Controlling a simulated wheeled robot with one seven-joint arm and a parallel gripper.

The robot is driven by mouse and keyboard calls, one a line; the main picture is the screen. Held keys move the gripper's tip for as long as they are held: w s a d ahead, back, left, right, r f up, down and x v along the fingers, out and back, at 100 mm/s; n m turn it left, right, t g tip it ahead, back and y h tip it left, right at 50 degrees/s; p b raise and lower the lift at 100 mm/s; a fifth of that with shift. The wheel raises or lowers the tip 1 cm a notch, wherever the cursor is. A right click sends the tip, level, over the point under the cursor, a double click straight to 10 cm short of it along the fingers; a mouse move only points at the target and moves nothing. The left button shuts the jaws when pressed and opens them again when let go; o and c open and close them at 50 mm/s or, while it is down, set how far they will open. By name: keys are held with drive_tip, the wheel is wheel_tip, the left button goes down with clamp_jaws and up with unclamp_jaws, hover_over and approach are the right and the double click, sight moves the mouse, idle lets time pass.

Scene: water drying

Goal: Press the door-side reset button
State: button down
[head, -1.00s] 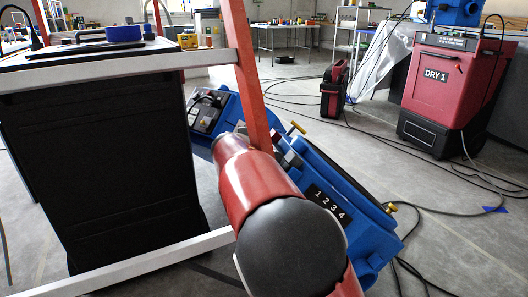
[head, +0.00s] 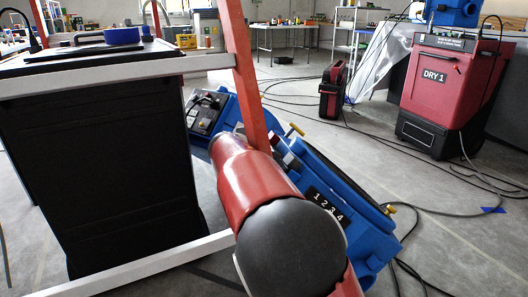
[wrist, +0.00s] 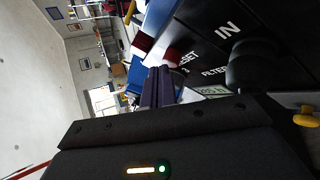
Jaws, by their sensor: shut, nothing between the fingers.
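In the wrist view, my gripper (wrist: 158,88) shows as two dark fingers close together, shut and empty. Their tips point at a black panel (wrist: 205,22) with white lettering, including "IN", "FILTER" and a partly hidden "RESET" label (wrist: 184,59). Dark red button-like parts (wrist: 145,46) stand beside that label, just beyond the fingertips. I cannot tell whether the fingers touch them. In the head view, the blue machine (head: 375,225) marked "1 2 3 4" lies behind my red and black arm. Its dark control panel (head: 206,110) shows left of the arm. My gripper is hidden there.
A black cabinet (head: 110,160) in a pale frame fills the left, with a red post (head: 240,70) between it and the machine. A black knob (wrist: 253,66) and a yellow knob (wrist: 306,117) stand near my gripper. Cables cross the floor towards the red "DRY 1" unit (head: 450,90).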

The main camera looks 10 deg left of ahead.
drive_tip(key=shift+r, duration=0.25)
drive_tip(key=shift+a+r, duration=0.1)
drive_tip(key=shift+a, duration=0.05)
drive_tip(key=a+r+p, duration=0.1)
drive_tip(key=s+a+r, duration=0.1)
drive_tip(key=s+a+r+p, duration=0.1)
drive_tip(key=shift+a+p, duration=0.25)
drive_tip(key=shift+p, duration=0.1)
idle(0.5)
